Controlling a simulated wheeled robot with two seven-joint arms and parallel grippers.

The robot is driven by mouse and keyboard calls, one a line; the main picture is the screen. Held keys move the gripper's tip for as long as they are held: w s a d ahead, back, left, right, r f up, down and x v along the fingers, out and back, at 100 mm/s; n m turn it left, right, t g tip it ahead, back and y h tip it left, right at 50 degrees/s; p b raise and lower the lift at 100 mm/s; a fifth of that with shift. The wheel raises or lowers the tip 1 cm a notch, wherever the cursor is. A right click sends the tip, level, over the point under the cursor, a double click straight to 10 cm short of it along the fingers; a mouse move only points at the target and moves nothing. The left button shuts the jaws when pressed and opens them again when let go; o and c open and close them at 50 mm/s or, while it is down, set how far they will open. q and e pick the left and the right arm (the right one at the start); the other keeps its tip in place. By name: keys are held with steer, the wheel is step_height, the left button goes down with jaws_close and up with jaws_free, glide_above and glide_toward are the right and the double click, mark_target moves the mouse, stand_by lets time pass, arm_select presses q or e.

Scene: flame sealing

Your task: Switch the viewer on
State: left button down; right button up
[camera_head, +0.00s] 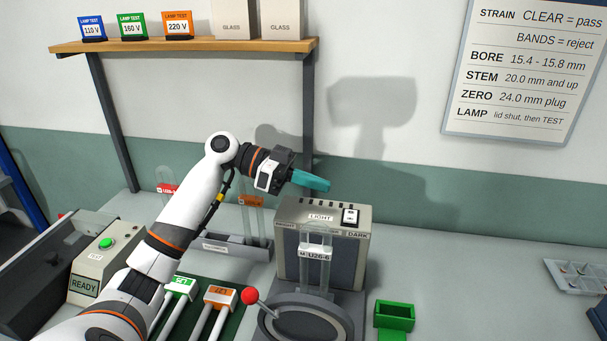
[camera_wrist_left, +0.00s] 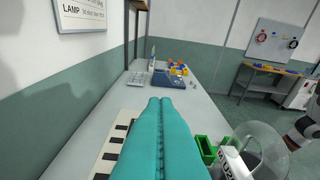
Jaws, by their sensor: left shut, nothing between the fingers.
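The viewer (camera_head: 322,255) is a grey box with a LIGHT label and a black-and-white rocker switch (camera_head: 350,216) on its top right. I cannot tell the switch's position. A clear glass piece with a U26-6 label (camera_head: 316,252) stands upright in front of the viewer's panel. My left gripper (camera_head: 328,186) has teal fingers, shut and empty, above and behind the viewer's top, apart from the switch. In the left wrist view the shut fingers (camera_wrist_left: 160,108) cover part of the viewer's slotted top (camera_wrist_left: 107,160). My right gripper is not identifiable.
A round grey base with a red-knobbed lever (camera_head: 250,296) stands before the viewer. A green open box (camera_head: 394,316) sits to its right. A READY tester (camera_head: 100,262) is at left. A shelf (camera_head: 190,46) hangs behind. The bench right of the viewer is mostly clear.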

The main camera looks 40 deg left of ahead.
arm_select(q)
steer(key=p, duration=0.2)
glide_above(338, 221)
steer(key=shift+w+d+f, duration=0.1)
steer(key=shift+w+f, duration=0.2)
steer(key=shift+f, duration=0.25)
steer(key=f, duration=0.1)
steer(key=f+p, duration=0.1)
steer(key=shift+s+f, duration=0.2)
steer(key=shift+f, duration=0.15)
steer(key=shift+s+f, duration=0.1)
steer(key=shift+f, duration=0.65)
